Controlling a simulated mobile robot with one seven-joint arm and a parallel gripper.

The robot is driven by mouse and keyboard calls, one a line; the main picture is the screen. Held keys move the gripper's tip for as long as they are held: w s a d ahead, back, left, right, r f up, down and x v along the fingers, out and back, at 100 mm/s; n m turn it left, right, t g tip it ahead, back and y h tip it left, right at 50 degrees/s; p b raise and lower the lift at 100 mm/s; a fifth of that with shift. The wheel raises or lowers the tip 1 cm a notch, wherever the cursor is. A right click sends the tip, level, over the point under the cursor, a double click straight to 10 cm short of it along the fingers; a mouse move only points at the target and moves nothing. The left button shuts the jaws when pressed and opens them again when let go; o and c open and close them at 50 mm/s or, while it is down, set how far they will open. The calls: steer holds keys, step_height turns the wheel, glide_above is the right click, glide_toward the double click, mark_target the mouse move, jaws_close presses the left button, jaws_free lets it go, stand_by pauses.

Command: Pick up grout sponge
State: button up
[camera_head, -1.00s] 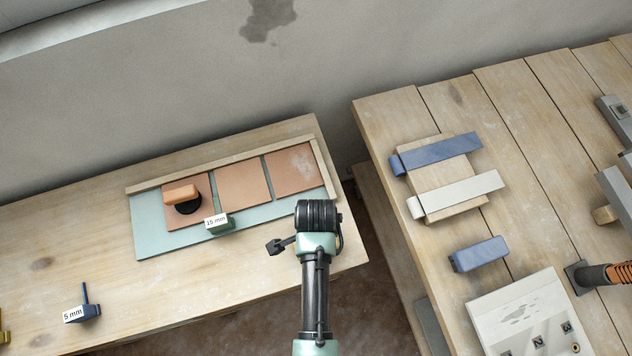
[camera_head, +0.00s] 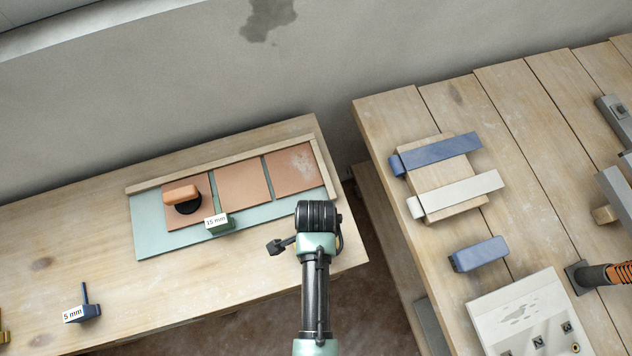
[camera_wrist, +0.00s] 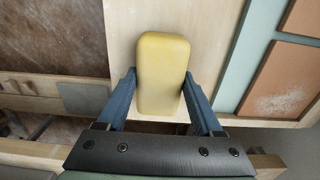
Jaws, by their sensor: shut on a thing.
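The grout sponge (camera_wrist: 163,72) is a yellow rounded block in the wrist view. My gripper (camera_wrist: 163,92) has its two blue fingers along the sponge's left and right sides, shut on it. The sponge is over the pale wooden tabletop, near its edge; I cannot tell whether it still touches the wood. In the head view my arm covers the gripper and the sponge, near the right end of the left table (camera_head: 230,285).
A teal board (camera_head: 148,225) with terracotta tiles (camera_head: 242,185) lies beside my arm. An orange-handled tool (camera_head: 181,194) and a 15 mm block (camera_head: 219,224) rest there. A 5 mm block (camera_head: 84,312) stands left. A gap separates the right table (camera_head: 390,120).

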step_height(320, 180, up, 10)
stand_by(0.5)
